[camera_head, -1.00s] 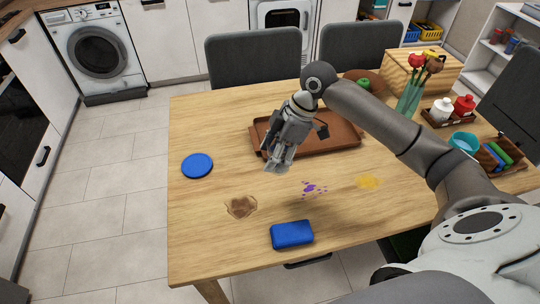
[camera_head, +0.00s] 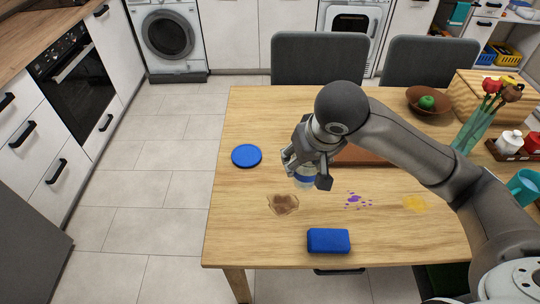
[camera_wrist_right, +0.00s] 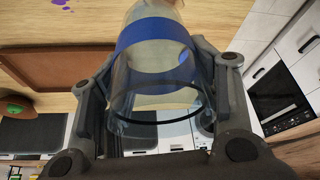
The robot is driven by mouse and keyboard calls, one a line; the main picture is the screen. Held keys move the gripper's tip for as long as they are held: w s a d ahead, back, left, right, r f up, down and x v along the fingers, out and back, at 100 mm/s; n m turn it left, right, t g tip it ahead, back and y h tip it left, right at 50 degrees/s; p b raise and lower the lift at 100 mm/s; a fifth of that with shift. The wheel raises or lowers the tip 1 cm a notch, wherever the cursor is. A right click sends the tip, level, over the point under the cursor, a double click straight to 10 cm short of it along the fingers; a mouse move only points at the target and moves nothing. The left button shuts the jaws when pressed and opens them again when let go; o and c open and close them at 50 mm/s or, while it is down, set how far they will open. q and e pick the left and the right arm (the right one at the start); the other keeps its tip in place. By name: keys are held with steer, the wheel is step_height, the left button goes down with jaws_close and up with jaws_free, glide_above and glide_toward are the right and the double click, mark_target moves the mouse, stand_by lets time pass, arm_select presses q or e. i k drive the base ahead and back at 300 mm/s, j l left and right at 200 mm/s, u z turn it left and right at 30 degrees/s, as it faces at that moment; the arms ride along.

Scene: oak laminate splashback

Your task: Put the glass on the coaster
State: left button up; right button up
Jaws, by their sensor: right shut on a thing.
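The glass is clear with a blue band (camera_head: 305,181); it also shows large in the right wrist view (camera_wrist_right: 155,60). My right gripper (camera_head: 306,170) is shut on its side, with one finger on either side of it. The glass is held above the wooden table, and its exact height is hard to tell. The coaster is a flat blue disc (camera_head: 246,156) on the table's left part, with nothing on it. The gripper and glass are to its right, apart from it. The coaster does not show in the wrist view. My left gripper is not in view.
A brown tray (camera_head: 361,156) lies behind and right of my gripper. A blue sponge-like block (camera_head: 328,241) is near the front edge. Brown (camera_head: 283,204), purple (camera_head: 355,201) and yellow (camera_head: 415,204) stains mark the table. The surface around the coaster is clear.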

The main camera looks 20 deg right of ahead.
mark_target(246, 154)
steer(key=j+z, duration=0.15)
steer(key=j, duration=0.6)
steer(key=k+j+z, duration=0.15)
steer(key=j, duration=0.55)
steer(key=i+j+z, duration=0.35)
steer(key=i+j, duration=0.6)
steer(key=i, duration=0.1)
